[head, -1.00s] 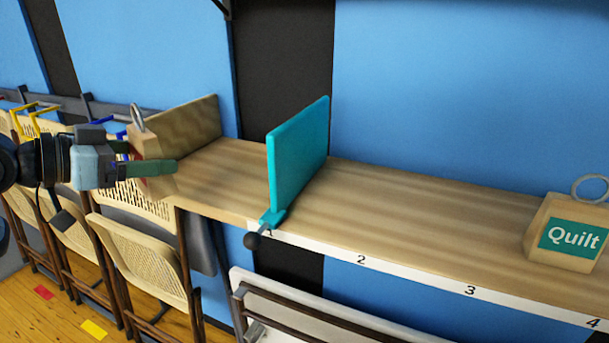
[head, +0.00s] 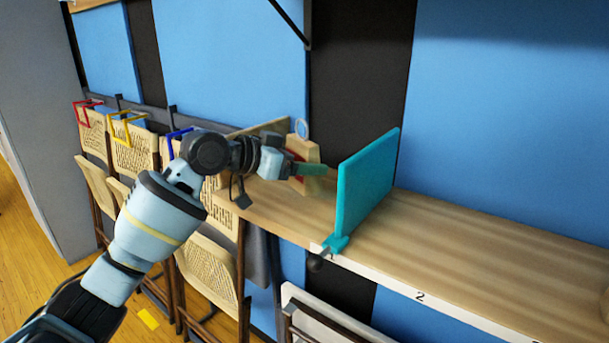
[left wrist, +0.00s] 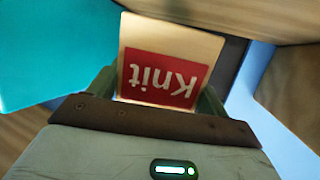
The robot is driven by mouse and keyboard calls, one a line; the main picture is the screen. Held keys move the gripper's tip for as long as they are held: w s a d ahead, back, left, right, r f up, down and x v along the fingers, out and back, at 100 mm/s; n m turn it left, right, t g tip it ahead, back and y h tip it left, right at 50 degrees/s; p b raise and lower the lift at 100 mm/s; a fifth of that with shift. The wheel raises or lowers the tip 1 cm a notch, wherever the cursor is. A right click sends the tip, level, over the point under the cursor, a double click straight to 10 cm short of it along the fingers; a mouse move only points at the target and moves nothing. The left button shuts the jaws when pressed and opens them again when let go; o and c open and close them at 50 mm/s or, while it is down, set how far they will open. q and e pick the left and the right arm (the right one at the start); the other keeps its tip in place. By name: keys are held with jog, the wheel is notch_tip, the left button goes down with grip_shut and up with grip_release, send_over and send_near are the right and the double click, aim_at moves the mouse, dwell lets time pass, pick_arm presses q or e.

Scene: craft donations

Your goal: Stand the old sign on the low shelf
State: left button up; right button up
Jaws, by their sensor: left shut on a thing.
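My left gripper (head: 312,170) is shut on a wooden sign block with a metal ring on top (head: 304,152). In the left wrist view, the block's red label reads "Knit", upside down (left wrist: 166,78). The block is upright at the left end of a long wooden shelf (head: 455,235), left of a teal divider (head: 366,185). I cannot tell whether its base touches the shelf. The gripper's fingers partly hide the block. My right gripper is not in view.
The teal divider also fills the upper left of the left wrist view (left wrist: 50,55). Folding chairs (head: 208,265) stand below and left.

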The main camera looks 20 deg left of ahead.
aim_at(293, 176)
pick_arm(q)
jog(key=shift+w+d, duration=0.2)
jog(key=shift+d, duration=0.05)
jog(key=shift+w+f, duration=0.1)
jog(key=shift+f, duration=1.6)
jog(key=shift+f, duration=0.2)
jog(key=o, duration=1.1)
jog(key=shift+r, duration=0.15)
jog(key=shift+a, duration=0.2)
jog(key=v, duration=1.1)
jog(key=shift+s+a+r, duration=0.1)
jog(key=shift+s+r, duration=0.05)
jog(key=shift+s, duration=0.2)
